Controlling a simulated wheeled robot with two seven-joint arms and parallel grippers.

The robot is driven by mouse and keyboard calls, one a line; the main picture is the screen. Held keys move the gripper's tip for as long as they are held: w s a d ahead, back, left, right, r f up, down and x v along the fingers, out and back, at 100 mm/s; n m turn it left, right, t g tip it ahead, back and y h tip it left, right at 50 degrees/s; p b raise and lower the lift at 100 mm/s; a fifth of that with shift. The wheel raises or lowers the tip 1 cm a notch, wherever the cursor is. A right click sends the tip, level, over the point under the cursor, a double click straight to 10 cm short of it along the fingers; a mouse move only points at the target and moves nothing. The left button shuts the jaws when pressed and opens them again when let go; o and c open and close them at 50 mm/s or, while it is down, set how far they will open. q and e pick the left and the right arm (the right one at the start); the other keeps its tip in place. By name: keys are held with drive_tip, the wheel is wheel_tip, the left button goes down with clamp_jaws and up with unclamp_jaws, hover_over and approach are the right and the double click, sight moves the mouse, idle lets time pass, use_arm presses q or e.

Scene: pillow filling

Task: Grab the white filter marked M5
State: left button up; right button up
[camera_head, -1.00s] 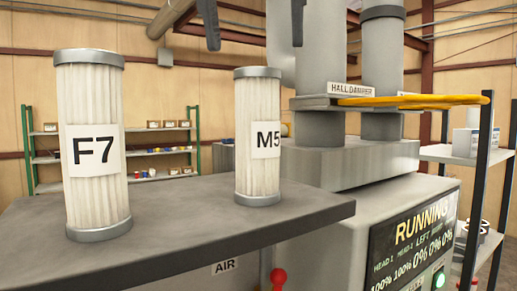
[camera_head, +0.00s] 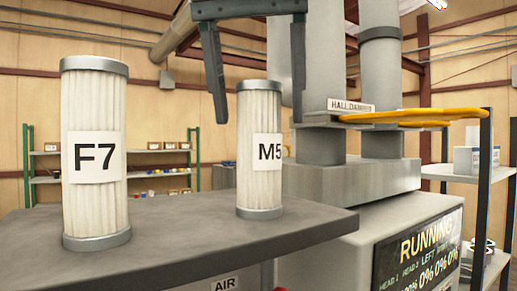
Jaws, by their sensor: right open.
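The white pleated filter marked M5 (camera_head: 258,190) stands upright on the grey shelf (camera_head: 170,236), with grey end caps. A second, nearer white filter marked F7 (camera_head: 95,205) stands upright to its left. My right gripper (camera_head: 260,118) comes down from the top of the view. It is open, with one dark finger to the left of the M5 filter's top and the other to its right. Nothing is between the fingers except the filter's top region behind or below them; exact depth is hard to tell. My left gripper is not in view.
A grey machine with vertical ducts (camera_head: 320,70) stands right of the M5 filter. A yellow ring-shaped part (camera_head: 420,117) sticks out at the right. A lit RUNNING display (camera_head: 420,245) is on the machine front. Shelves stand in the background.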

sight(259, 135)
drive_tip(key=shift+w+f+p, duration=0.15)
drive_tip(key=shift+f+p, duration=0.25)
drive_tip(key=shift+f, duration=0.85)
drive_tip(key=shift+x, duration=1.25)
drive_tip(key=c, duration=1.4)
